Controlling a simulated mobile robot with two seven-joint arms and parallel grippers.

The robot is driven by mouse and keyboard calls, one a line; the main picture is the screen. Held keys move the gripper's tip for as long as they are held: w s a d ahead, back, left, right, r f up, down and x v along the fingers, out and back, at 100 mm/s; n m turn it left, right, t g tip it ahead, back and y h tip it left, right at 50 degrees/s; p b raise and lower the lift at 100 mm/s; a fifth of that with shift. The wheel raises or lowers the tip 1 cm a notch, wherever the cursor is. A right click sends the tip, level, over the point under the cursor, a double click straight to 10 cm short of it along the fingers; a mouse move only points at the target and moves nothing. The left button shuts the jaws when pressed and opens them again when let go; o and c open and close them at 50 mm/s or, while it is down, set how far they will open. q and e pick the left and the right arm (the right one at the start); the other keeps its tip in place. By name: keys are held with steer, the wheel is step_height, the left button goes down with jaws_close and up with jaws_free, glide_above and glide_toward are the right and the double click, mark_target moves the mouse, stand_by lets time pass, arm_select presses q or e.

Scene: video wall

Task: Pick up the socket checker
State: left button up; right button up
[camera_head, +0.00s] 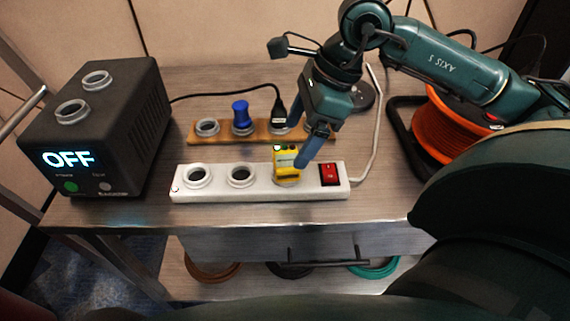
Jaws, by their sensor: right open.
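The yellow socket checker (286,163) stands upright in the right-hand socket of the white power strip (213,190). It has small dark and red spots on its top. My right gripper (298,143) comes down from above and behind, with its blue-grey fingers open. One finger reaches down close beside the checker's right side and overlaps it a little in the picture. I cannot tell whether it touches. My left gripper is not in view.
A black power box (119,128) showing OFF stands at the left. Behind the strip lies a wooden socket board (221,132) with a blue plug (240,115) and a black plug (278,117). The red switch (329,174) is right of the checker. An orange cable reel (440,135) stands at the right.

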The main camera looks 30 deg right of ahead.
mark_target(287, 156)
steer(key=shift+x, duration=3.2)
steer(key=shift+d, duration=0.15)
steer(key=shift+c, duration=0.2)
